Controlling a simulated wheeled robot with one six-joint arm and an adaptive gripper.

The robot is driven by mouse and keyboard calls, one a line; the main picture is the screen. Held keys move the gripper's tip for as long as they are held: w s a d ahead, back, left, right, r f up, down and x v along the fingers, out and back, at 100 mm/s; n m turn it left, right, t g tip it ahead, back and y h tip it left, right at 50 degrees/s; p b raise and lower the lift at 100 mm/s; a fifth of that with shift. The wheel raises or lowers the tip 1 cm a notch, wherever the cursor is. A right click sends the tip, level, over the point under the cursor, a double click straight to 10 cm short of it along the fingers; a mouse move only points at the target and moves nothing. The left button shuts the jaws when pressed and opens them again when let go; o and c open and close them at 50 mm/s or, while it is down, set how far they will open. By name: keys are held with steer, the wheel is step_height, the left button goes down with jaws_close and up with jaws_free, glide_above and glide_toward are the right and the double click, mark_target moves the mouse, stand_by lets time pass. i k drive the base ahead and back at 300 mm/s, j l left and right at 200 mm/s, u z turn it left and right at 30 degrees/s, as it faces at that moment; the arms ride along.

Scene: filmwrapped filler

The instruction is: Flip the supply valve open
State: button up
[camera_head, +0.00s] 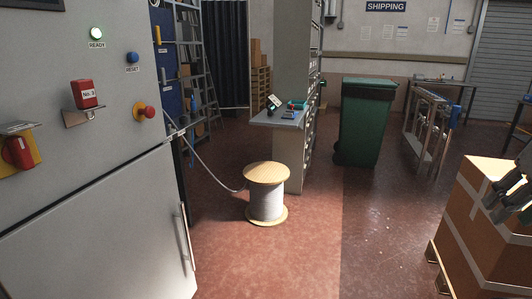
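I cannot say for certain which part is the supply valve. A red block labelled "No. 3" (85,92) sits on a small metal bracket on the same cabinet.
The carton (485,230) fills the right; front-centre floor is clear.

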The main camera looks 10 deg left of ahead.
mark_target(158, 42)
steer(key=i+l+u, duration=0.15)
steer(key=i+u, duration=0.25)
steer(key=i+l+u, duration=0.3)
steer(key=i+u, duration=0.15)
steer(key=i+l+u, duration=0.85)
steer(key=l, duration=0.25)
